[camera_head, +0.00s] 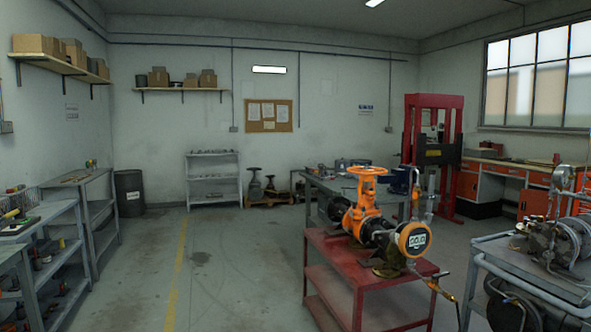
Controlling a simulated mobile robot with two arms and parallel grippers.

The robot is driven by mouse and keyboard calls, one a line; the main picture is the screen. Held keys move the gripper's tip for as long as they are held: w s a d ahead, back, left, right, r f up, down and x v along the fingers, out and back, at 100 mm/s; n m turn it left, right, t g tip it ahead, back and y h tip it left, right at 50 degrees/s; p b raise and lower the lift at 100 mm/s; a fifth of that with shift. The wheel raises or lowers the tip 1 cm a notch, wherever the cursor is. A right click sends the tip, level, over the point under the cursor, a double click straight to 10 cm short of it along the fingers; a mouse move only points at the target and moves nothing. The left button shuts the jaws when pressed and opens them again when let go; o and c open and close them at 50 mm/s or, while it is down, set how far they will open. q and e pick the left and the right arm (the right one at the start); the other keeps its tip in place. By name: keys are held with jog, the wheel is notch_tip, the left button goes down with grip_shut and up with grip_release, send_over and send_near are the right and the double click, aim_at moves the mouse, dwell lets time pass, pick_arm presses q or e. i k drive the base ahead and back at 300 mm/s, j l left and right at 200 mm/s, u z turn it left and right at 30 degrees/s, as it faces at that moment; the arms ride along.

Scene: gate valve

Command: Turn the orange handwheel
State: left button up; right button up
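The orange handwheel (367,171) sits on top of an orange gate valve (364,207), seen nearly edge-on. The valve joins a dark pipe assembly with a round orange-rimmed gauge or display (413,240) at its front end. The assembly stands on a red table (345,250) right of the middle, some way ahead of me. Neither of my grippers shows in the head view, so nothing of mine is seen touching the handwheel.
Open floor (225,265) lies left of the red table, with a yellow line (178,262). Metal shelves (95,215) line the left wall. A grey cart (510,262) with machinery stands at the right, near the table. A red press (410,140) stands behind.

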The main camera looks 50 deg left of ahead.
aim_at(366, 171)
jog(key=u, duration=1.25)
jog(key=i+j+z, duration=0.15)
jog(key=i, duration=0.3)
